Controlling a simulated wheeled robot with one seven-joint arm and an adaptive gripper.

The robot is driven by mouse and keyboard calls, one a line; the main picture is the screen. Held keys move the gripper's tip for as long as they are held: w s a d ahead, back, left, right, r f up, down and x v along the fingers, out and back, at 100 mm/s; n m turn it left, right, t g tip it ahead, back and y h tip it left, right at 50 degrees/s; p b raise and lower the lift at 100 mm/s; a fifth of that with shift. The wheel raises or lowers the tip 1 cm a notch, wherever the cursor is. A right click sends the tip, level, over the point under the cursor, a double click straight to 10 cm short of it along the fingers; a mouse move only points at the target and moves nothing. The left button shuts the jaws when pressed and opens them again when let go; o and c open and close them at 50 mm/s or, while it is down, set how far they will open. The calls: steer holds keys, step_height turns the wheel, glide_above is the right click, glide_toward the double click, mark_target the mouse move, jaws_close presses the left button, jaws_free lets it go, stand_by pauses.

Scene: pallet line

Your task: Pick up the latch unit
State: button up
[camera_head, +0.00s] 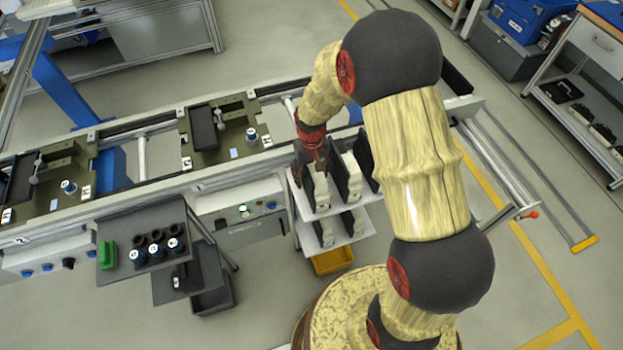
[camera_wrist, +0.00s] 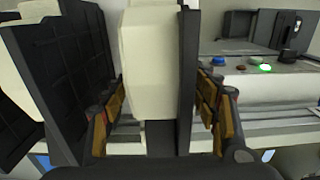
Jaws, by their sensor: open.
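Several latch units, each a cream block against a black plate, stand upright in a rack in the head view. The leftmost latch unit (camera_head: 320,190) on the upper shelf is right below my gripper (camera_head: 314,163). In the wrist view, one latch unit (camera_wrist: 150,65) fills the middle, its dark plate on the right side. My gripper (camera_wrist: 162,115) is open, one finger on each side of this unit. I cannot tell whether the fingers touch it. Its lower part is hidden by my gripper. Another latch unit (camera_wrist: 65,65) stands close on the left, by the left finger.
The white rack (camera_head: 305,213) has a lower shelf with more units and a yellow bin (camera_head: 333,260) beneath. A conveyor with pallets (camera_head: 222,130) runs behind. In the wrist view, a control box (camera_wrist: 255,72) with a lit green button is at the right.

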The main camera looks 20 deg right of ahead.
steer(key=c, duration=0.3)
steer(key=c, duration=1.1)
steer(key=shift+c, duration=0.5)
